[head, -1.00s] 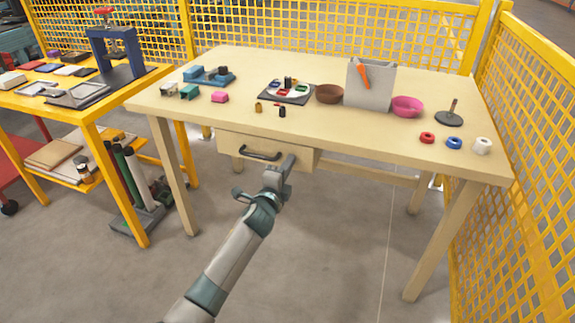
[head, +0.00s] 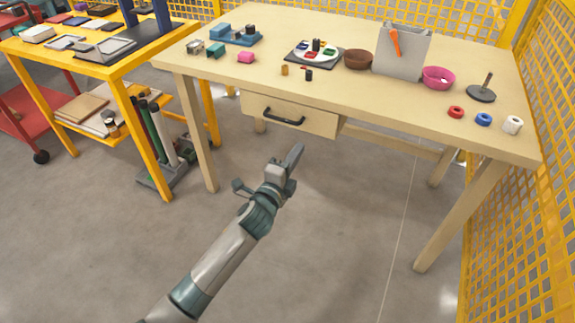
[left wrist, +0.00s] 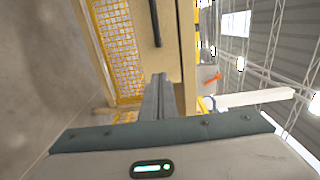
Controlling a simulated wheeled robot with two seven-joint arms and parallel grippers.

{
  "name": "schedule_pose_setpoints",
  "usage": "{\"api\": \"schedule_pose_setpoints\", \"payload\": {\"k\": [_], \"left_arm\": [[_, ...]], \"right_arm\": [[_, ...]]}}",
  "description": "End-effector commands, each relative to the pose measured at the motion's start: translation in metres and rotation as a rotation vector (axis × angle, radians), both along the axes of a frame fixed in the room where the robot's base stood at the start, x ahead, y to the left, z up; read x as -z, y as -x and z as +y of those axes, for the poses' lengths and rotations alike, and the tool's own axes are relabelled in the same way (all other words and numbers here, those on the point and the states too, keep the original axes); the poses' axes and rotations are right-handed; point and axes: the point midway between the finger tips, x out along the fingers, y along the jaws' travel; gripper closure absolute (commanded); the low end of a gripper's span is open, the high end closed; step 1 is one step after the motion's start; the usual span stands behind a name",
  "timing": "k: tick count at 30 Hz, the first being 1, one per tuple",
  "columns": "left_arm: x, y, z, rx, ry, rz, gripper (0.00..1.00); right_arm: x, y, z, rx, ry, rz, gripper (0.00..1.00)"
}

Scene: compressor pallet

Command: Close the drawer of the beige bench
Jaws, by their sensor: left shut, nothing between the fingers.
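The beige bench (head: 300,88) stands ahead, with its drawer (head: 318,122) under the front edge of the top. The drawer front sits close under the tabletop; I cannot tell whether it is fully flush. Its dark bar handle (head: 284,117) also shows in the left wrist view (left wrist: 156,25). My left gripper (head: 296,153) is shut and empty, in front of and below the drawer, apart from it in the head view. In the left wrist view its fingers (left wrist: 159,95) point towards the drawer front. My right gripper is not in view.
The bench top holds a grey bin (head: 402,52), a pink bowl (head: 438,78), a brown bowl (head: 358,60) and small parts. A yellow table (head: 100,66) stands at left and yellow mesh fencing (head: 520,190) at right. The floor before the bench is clear.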

Motion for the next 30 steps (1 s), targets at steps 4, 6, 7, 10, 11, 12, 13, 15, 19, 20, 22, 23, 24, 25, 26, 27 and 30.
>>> {"api": "schedule_pose_setpoints", "payload": {"k": [4,6,7,10,11,12,13,15,19,20,22,23,24,25,26,27,30], "left_arm": [[0.0,0.026,0.014,0.0,0.0,0.001,1.0],[0.001,0.035,0.018,0.0,-0.001,0.002,1.0],[0.001,0.038,0.02,0.0,0.0,0.001,1.0],[0.001,0.046,0.025,0.0,0.0,0.001,1.0],[0.001,0.048,0.026,0.0,0.0,0.001,1.0],[0.001,0.05,0.027,0.0,0.0,0.001,1.0],[0.0,0.051,0.027,0.0,0.0,0.001,1.0],[0.0,0.052,0.028,0.0,0.0,0.0,1.0],[0.0,0.053,0.028,0.0,0.0,0.0,1.0],[0.0,0.053,0.028,0.0,0.0,0.0,1.0],[0.0,0.053,0.028,0.0,0.0,0.0,1.0],[0.0,0.053,0.028,0.0,0.0,0.0,1.0],[0.0,0.053,0.028,0.0,0.0,0.0,1.0],[0.0,0.053,0.028,0.0,0.0,0.0,1.0],[0.0,0.053,0.028,0.0,0.0,0.0,1.0],[0.0,0.053,0.028,0.0,0.0,0.0,1.0],[0.0,0.053,0.028,0.0,0.0,0.001,1.0]], "right_arm": [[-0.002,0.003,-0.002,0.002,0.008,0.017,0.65],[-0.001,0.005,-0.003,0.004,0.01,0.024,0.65],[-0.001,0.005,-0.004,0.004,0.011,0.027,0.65],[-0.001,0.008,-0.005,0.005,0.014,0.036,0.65],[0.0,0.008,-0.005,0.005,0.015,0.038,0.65],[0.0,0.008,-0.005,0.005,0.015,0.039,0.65],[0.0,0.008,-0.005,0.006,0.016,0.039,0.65],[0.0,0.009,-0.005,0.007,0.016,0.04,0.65],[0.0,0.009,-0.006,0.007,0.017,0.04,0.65],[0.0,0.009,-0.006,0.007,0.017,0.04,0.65],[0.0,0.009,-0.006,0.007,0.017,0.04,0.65],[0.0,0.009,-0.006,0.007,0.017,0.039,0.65],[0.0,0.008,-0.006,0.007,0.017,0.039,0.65],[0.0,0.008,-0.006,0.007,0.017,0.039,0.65],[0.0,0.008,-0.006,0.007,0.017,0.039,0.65],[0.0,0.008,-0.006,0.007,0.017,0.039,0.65],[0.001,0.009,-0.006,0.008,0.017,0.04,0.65]]}}
